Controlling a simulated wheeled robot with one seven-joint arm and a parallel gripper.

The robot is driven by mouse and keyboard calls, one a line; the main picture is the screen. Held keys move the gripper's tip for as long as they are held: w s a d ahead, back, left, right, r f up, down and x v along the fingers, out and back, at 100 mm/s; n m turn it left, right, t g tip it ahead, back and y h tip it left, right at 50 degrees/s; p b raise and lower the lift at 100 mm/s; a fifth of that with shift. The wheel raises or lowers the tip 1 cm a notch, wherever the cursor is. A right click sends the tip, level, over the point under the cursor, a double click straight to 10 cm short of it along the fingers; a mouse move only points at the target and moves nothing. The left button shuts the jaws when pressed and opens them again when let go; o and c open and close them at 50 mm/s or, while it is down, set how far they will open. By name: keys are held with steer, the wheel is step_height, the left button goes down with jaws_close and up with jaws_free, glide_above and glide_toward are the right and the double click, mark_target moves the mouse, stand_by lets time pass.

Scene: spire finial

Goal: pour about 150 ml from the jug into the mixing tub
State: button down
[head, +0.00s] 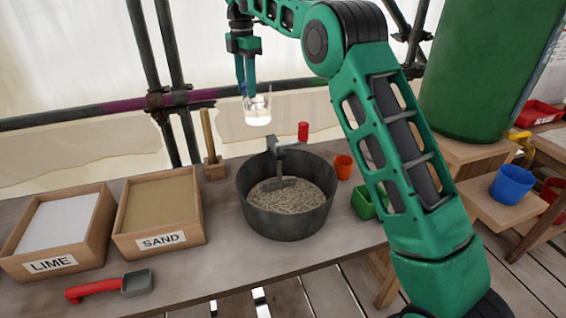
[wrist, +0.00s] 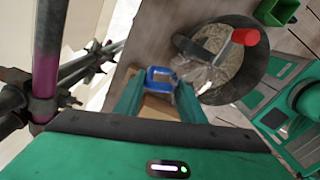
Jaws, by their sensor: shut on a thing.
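The jug (head: 258,113) is small and clear, with pale contents low inside, and looks roughly upright. My gripper (head: 245,90) is shut on it and holds it in the air, above and behind the mixing tub in the head view. In the wrist view a blue handle (wrist: 161,72) sits between my fingers, with the clear jug body (wrist: 193,76) just beyond. The mixing tub (head: 287,222) is dark grey, round and open, and holds grey granular mix. It also shows in the wrist view (wrist: 262,78). I cannot tell the exact liquid level.
A red-handled tool (head: 303,132) stands at the tub's back rim. The lime box (head: 98,238), sand box (head: 196,226) and red scoop (head: 110,286) are left. A scaffold pole (head: 80,115) runs behind.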

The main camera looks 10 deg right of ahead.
steer(key=shift+a+f, duration=0.2)
steer(key=shift+f, duration=2.5)
